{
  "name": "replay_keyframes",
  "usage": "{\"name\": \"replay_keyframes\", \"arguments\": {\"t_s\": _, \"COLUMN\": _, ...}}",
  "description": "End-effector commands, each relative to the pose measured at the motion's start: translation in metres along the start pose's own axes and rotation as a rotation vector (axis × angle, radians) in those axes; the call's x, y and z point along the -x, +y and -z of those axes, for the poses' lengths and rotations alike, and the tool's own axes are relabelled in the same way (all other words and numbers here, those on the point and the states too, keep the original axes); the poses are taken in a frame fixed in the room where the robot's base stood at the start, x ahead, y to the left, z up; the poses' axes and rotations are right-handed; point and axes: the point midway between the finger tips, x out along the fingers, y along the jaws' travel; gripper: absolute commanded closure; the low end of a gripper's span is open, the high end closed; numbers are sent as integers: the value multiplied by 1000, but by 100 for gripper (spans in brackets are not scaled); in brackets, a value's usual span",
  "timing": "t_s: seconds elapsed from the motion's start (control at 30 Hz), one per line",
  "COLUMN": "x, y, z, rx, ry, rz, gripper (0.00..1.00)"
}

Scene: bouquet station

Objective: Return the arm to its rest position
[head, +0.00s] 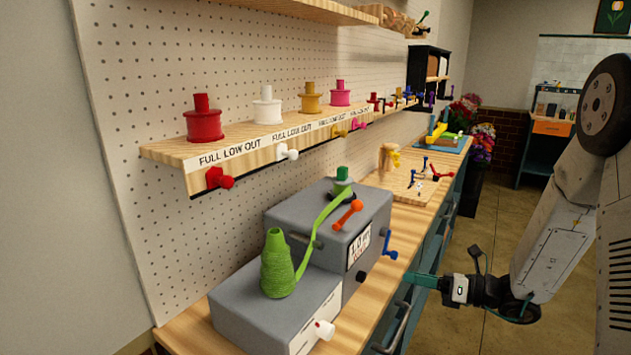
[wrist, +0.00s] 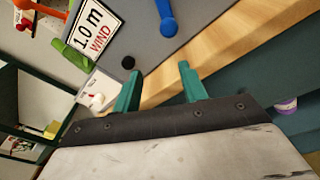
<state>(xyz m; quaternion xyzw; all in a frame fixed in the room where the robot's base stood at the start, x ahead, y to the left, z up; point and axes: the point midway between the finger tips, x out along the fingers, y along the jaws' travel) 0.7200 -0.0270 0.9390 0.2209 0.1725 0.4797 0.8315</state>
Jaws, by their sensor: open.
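My gripper (head: 422,281) is at the right of the bench in the head view, its teal fingers pointing left toward the front of the grey winding machine (head: 325,225). In the wrist view the two fingers of my gripper (wrist: 158,84) stand apart with nothing between them. My arm (head: 565,220) reaches down from the right edge. A "1.0 m WIND" label (wrist: 95,25) and a blue lever (wrist: 167,22) on the machine show beyond the fingers. Whether a finger touches the bench edge I cannot tell.
A green cone of cord (head: 277,265) stands on the machine's lower block, with a green strip running up to a spool. A shelf (head: 270,140) holds red, white, yellow and pink spools. A wooden board (head: 415,180) lies farther back. The floor (head: 505,230) beside the bench is clear.

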Motion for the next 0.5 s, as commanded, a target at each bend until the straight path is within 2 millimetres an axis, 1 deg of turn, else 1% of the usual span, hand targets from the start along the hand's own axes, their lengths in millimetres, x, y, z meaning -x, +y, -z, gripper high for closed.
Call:
{"name": "replay_keyframes", "arguments": {"t_s": 0.03, "x": 1, "y": 13, "z": 9, "rx": 67, "ry": 60, "rz": -38, "gripper": 57}}
{"name": "replay_keyframes", "arguments": {"t_s": 0.07, "x": 2, "y": 23, "z": 13, "rx": 117, "ry": 99, "rz": -67, "gripper": 57}}
{"name": "replay_keyframes", "arguments": {"t_s": 0.1, "x": 3, "y": 37, "z": 18, "rx": 188, "ry": 153, "rz": -110, "gripper": 57}}
{"name": "replay_keyframes", "arguments": {"t_s": 0.17, "x": 5, "y": 60, "z": 24, "rx": 304, "ry": 235, "rz": -181, "gripper": 57}}
{"name": "replay_keyframes", "arguments": {"t_s": 0.2, "x": 8, "y": 75, "z": 28, "rx": 382, "ry": 288, "rz": -231, "gripper": 57}}
{"name": "replay_keyframes", "arguments": {"t_s": 0.27, "x": 12, "y": 96, "z": 34, "rx": 498, "ry": 365, "rz": -307, "gripper": 57}}
{"name": "replay_keyframes", "arguments": {"t_s": 0.3, "x": 17, "y": 110, "z": 37, "rx": 577, "ry": 415, "rz": -359, "gripper": 57}}
{"name": "replay_keyframes", "arguments": {"t_s": 0.37, "x": 24, "y": 131, "z": 42, "rx": 700, "ry": 493, "rz": -442, "gripper": 57}}
{"name": "replay_keyframes", "arguments": {"t_s": 0.4, "x": 31, "y": 145, "z": 44, "rx": 785, "ry": 545, "rz": -500, "gripper": 57}}
{"name": "replay_keyframes", "arguments": {"t_s": 0.5, "x": 49, "y": 175, "z": 51, "rx": 996, "ry": 675, "rz": -647, "gripper": 57}}
